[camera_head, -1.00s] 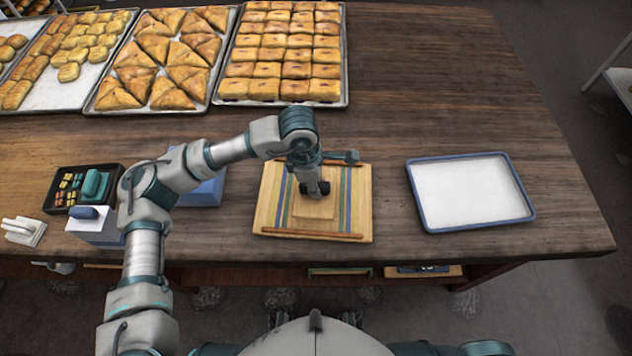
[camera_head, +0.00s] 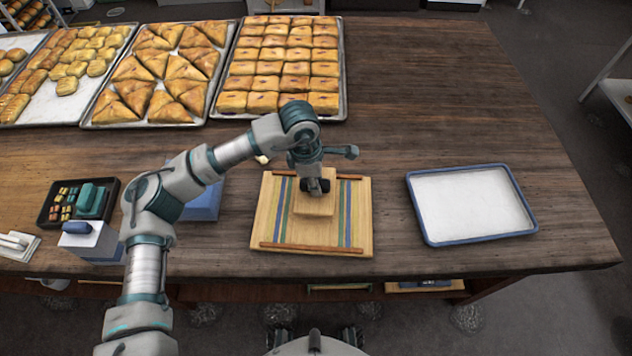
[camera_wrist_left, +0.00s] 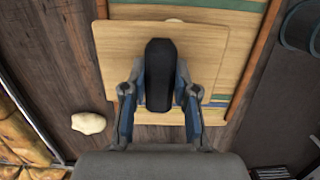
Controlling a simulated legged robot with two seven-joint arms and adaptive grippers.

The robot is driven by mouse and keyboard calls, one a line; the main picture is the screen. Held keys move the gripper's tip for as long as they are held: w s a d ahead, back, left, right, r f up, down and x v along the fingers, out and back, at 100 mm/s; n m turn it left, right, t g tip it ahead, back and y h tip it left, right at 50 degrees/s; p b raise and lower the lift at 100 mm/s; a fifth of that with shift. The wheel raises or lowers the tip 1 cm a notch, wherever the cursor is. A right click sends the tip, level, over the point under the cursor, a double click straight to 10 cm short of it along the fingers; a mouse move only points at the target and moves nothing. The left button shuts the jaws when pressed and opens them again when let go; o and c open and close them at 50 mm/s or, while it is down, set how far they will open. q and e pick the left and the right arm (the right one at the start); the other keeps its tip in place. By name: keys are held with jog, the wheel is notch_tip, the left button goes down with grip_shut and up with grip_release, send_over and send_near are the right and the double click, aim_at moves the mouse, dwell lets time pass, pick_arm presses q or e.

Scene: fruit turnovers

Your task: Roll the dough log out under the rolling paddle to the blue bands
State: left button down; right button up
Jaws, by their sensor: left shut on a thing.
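The rolling paddle (camera_head: 313,207) is a square wooden plate with a dark handle (camera_wrist_left: 160,75). It lies over the far middle part of the wooden board (camera_head: 270,225). My left gripper (camera_head: 316,186) is shut on the handle from above; its fingers (camera_wrist_left: 160,98) straddle the handle in the wrist view. Blue bands (camera_head: 284,212) and green bands run along the board on both sides of the paddle. A pale bit of what looks like dough (camera_wrist_left: 174,20) shows at the paddle's edge in the wrist view; the rest of the log is hidden. My right gripper is out of view.
Brown rails (camera_head: 312,249) edge the board near and far. A pale lump (camera_wrist_left: 88,123) lies on the table beyond the board. A blue-rimmed white tray (camera_head: 472,240) stands right. Pastry trays (camera_head: 345,80) fill the back left. Boxes and a dark tray (camera_head: 47,215) stand left.

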aim_at(316, 208)
pick_arm(q)
jog(key=shift+s+a, duration=0.15)
jog(key=shift+s, duration=1.25)
jog(key=shift+s+a, duration=0.1)
jog(key=shift+s, duration=1.25)
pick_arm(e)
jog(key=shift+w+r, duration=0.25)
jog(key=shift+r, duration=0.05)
pick_arm(q)
jog(key=shift+r, duration=0.1)
jog(key=shift+w+r+p, duration=0.1)
jog(key=shift+r+p, duration=1.6)
jog(key=shift+r, duration=1.4)
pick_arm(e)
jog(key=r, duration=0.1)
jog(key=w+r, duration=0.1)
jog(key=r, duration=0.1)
pick_arm(q)
jog(key=shift+f, duration=0.1)
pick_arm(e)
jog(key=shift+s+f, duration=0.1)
